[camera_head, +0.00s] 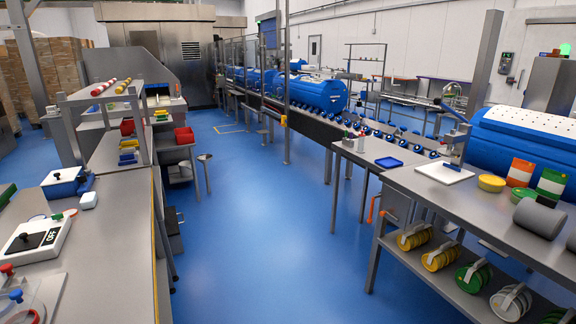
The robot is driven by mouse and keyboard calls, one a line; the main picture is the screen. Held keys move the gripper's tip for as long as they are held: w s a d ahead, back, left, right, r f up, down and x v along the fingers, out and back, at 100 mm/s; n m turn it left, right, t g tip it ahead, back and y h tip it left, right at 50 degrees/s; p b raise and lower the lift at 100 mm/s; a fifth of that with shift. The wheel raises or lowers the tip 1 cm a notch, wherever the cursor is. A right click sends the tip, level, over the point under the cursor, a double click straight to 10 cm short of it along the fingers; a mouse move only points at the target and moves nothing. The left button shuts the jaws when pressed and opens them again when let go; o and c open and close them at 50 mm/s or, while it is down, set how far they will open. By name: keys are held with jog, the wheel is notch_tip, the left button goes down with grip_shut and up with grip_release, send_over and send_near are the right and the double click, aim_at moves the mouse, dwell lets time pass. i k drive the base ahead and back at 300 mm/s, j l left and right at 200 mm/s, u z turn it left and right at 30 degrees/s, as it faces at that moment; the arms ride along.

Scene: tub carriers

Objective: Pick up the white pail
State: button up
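I cannot make out a white pail for certain in the head view. On the right bench stand a yellow tub (491,183), a red-and-white container (520,172) and a green-and-white container (551,183). My gripper is not in view.
Blue floor (260,215) lies open between the left bench (115,245) and the right bench (450,200). The right bench's lower shelf (425,262) holds several coloured discs. A conveyor with blue drums (318,94) runs along the back. Red bins (184,136) sit at left.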

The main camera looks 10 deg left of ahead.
aim_at(185, 168)
jog(key=i+l, duration=0.15)
jog(key=l, duration=0.15)
jog(key=i+l+u, duration=0.1)
jog(key=i+l, duration=0.15)
jog(key=l, duration=0.3)
jog(key=i+l, duration=0.15)
jog(key=i, duration=0.2)
jog(key=i+l, duration=0.15)
jog(key=i, duration=0.25)
jog(key=i+j+u, duration=0.1)
jog(key=i+u, duration=0.25)
jog(key=i, duration=0.15)
jog(key=i+u, duration=0.65)
jog(key=i, duration=1.65)
jog(key=i+z, duration=0.15)
jog(key=i, duration=0.7)
jog(key=i+j+z, duration=0.15)
jog(key=i, duration=0.7)
jog(key=i+l+u, duration=0.1)
jog(key=i, duration=0.65)
jog(key=i+l+u, duration=0.15)
jog(key=i+u, duration=0.15)
jog(key=i, duration=0.15)
jog(key=i+l+u, duration=0.3)
jog(key=i, duration=0.15)
jog(key=i+l+u, duration=0.15)
jog(key=l, duration=0.25)
jog(key=i+l+u, duration=0.15)
jog(key=i+l, duration=0.2)
jog(key=l, duration=0.1)
